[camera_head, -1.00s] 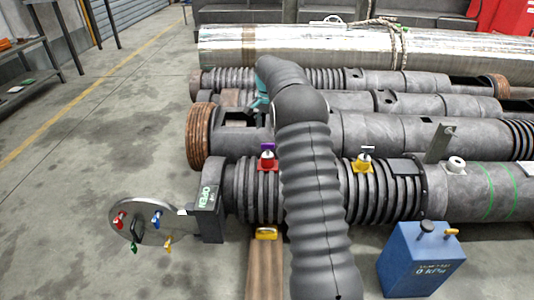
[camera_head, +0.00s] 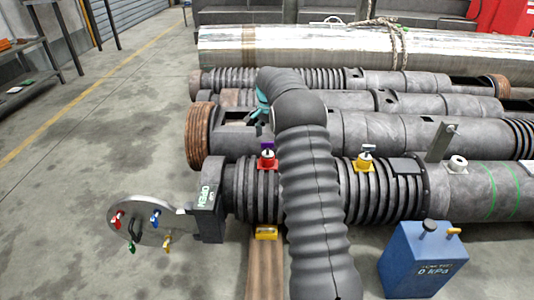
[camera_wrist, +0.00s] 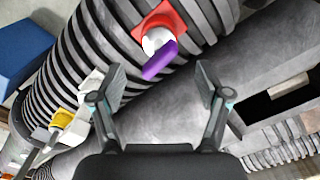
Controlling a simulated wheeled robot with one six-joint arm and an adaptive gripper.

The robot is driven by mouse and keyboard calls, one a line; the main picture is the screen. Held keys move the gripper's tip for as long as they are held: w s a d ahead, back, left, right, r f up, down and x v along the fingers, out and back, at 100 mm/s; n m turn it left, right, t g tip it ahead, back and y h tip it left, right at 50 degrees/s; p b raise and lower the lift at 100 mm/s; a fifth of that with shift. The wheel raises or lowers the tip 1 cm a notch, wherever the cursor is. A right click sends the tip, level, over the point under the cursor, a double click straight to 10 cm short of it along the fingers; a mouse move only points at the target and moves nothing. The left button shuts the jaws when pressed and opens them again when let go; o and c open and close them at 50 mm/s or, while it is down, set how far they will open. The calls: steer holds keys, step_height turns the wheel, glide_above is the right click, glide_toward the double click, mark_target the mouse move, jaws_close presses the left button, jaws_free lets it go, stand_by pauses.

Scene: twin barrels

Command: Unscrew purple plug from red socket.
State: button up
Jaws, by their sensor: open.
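The purple plug (camera_wrist: 160,60) shows in the wrist view as a flat purple handle on a white round body. It sits in the red socket (camera_wrist: 168,18) on the ribbed barrel. In the head view the purple top (camera_head: 267,146) stands above the red socket (camera_head: 267,161), just left of my arm. My gripper (camera_wrist: 162,82) is open and empty, with the purple handle just beyond and between its spread fingertips, apart from both. In the head view my arm reaches behind the plug, and the fingers are mostly hidden.
A yellow socket (camera_head: 365,164) with a white plug stands farther right on the same barrel. A blue box (camera_head: 423,262) reading 0 kPa is at the front right. A disc with coloured handles (camera_head: 140,222) is at the left end, beside an OPEN block (camera_head: 207,196).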

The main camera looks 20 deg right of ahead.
mark_target(268, 148)
steer(key=shift+f+b, duration=1.1)
steer(key=shift+f, duration=1.95)
